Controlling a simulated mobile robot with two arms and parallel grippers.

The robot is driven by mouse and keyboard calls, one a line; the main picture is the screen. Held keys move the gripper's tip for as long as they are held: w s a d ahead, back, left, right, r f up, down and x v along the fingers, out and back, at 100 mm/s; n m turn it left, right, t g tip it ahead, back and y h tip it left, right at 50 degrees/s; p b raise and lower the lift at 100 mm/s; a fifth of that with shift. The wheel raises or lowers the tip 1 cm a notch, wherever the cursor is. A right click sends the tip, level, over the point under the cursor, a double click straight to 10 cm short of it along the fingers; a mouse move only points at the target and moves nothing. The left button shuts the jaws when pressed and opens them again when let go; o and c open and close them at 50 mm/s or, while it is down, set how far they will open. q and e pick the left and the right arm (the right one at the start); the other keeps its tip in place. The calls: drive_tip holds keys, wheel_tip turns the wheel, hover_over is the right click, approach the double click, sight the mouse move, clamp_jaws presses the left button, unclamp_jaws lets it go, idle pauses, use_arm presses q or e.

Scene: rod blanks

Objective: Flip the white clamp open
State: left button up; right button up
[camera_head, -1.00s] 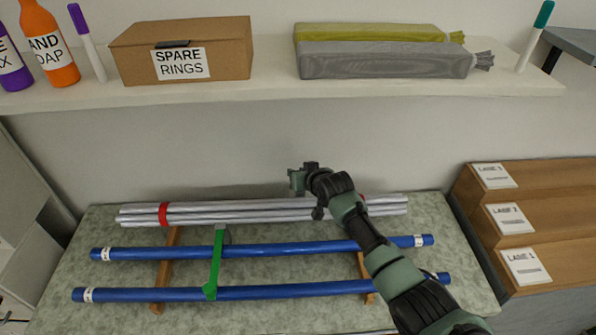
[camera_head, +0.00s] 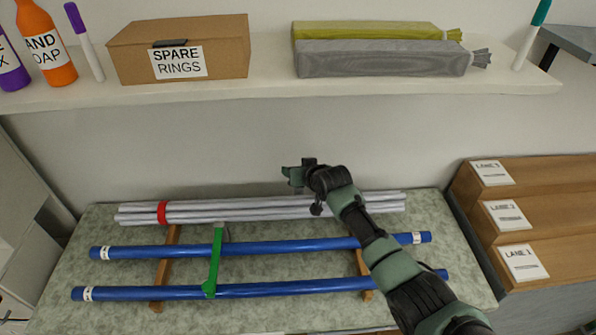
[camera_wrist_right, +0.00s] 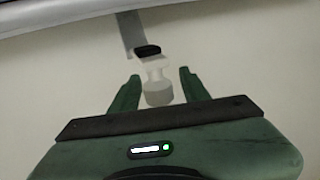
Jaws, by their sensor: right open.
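My right gripper (camera_head: 288,175) is in front of the wall, above the silver rods in the head view. In the right wrist view my right gripper (camera_wrist_right: 159,77) is open. A pale, spool-shaped piece (camera_wrist_right: 158,92) shows between its green fingers, with a gap on each side. It has a black cap (camera_wrist_right: 147,52) and a grey strip (camera_wrist_right: 131,32) above it. It may be the white clamp, but I cannot tell for sure. No white clamp stands out in the head view. My left gripper is not in view.
Two blue rods (camera_head: 290,290) lie on wooden rails (camera_head: 166,270), with a green bar (camera_head: 215,262) across them. Silver rods (camera_head: 270,208) with a red band lie behind. A shelf (camera_head: 270,96) with a spare-rings box (camera_head: 210,35) runs above. Wooden lane steps (camera_head: 540,225) stand right.

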drive_tip(key=v, duration=0.7)
drive_tip(key=shift+s+b, duration=0.3)
drive_tip(key=shift+d+r, duration=0.1)
drive_tip(key=shift+c, duration=0.4)
